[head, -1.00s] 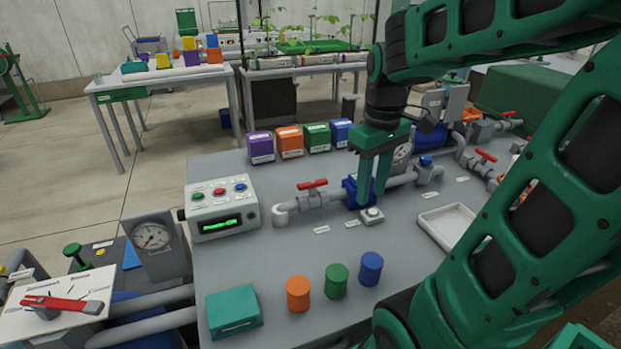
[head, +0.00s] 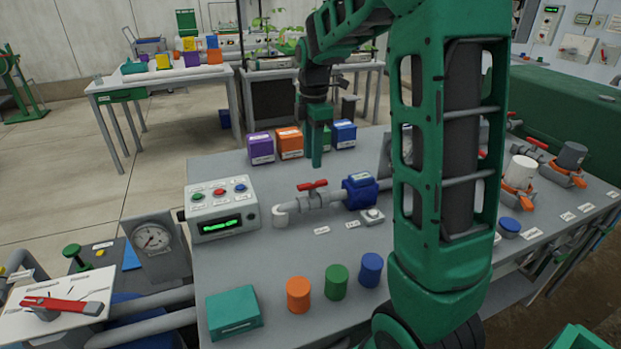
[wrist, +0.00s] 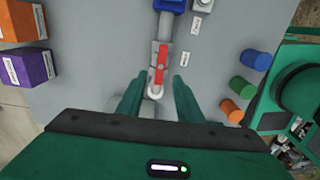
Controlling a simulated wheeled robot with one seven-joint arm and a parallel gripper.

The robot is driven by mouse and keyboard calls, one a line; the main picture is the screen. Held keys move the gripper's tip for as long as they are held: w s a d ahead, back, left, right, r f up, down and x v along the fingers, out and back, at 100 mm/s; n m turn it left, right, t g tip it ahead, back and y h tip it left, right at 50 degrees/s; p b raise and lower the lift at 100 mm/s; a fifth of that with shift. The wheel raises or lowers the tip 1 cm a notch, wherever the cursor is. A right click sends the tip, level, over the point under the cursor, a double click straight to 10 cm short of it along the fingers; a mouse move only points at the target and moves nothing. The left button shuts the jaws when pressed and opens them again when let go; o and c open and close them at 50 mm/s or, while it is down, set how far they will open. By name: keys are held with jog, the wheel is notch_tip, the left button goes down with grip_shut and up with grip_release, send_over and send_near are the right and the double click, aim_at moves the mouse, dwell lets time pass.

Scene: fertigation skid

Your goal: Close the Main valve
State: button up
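A valve with a red handle (head: 313,185) sits on the grey pipe on the table; the handle lies roughly along the pipe. It also shows in the wrist view (wrist: 161,62), ahead of and between my fingers in the picture. A red lever (head: 60,305) lies on a white dial plate at the lower left. The labels are too small to read, so I cannot tell which is the Main valve. My gripper (head: 316,158) is above the table, behind the red-handled valve in the head view. In the wrist view my gripper (wrist: 158,78) is open and empty.
A control box (head: 222,208) stands left of the pipe, and a blue pump-like block (head: 360,192) sits on it. Purple (head: 261,148) and orange (head: 290,143) boxes stand behind. Orange, green and blue cylinders (head: 336,282) stand in front. My arm hides part of the table's right side.

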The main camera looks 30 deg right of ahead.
aim_at(313, 183)
notch_tip(313, 183, down, 8)
dwell(0.4)
grip_shut()
